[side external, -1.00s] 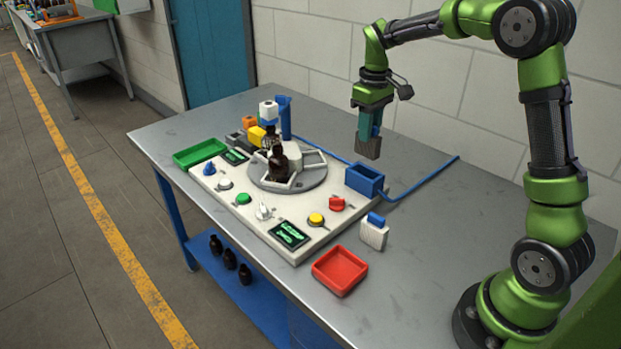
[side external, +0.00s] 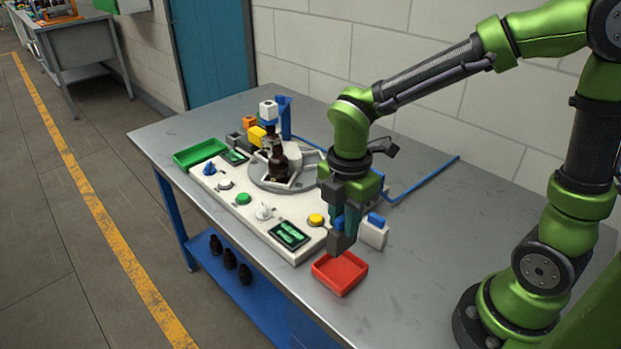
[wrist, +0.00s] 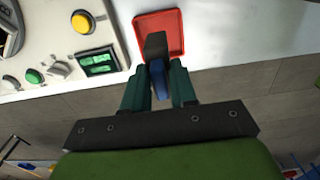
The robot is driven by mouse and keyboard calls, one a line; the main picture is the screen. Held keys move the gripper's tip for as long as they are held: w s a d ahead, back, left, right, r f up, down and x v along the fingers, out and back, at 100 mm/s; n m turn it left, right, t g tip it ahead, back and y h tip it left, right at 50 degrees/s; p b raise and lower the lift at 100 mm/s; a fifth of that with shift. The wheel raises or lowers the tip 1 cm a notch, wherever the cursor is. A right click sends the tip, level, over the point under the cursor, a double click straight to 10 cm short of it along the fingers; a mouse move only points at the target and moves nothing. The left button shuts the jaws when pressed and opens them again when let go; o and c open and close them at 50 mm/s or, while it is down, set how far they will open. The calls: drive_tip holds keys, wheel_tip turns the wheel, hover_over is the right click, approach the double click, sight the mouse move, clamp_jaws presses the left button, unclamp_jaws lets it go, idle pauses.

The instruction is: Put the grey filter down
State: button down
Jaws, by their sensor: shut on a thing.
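My gripper (side external: 345,222) is shut on the grey filter (side external: 341,243) and points down. The filter is a dark grey block with a blue part between my fingers. In the wrist view the grey block (wrist: 155,46) sticks out past my fingertips (wrist: 159,80), over the red tray (wrist: 176,24). In the side view the filter hangs just above the back edge of the red tray (side external: 343,283). The tray looks empty. I cannot tell whether the filter touches it.
A white block with a blue top (side external: 374,234) stands close to the right of my gripper. The white control panel (side external: 230,207) with buttons and knobs lies to the left. An amber bottle (side external: 279,165) stands on its turntable. The grey table is clear right of the tray.

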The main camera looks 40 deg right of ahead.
sight(342, 247)
wheel_tip(342, 247, down, 7)
drive_tip(key=shift+f, duration=0.2)
drive_tip(key=shift+f, duration=0.1)
drive_tip(key=c, duration=0.9)
unclamp_jaws()
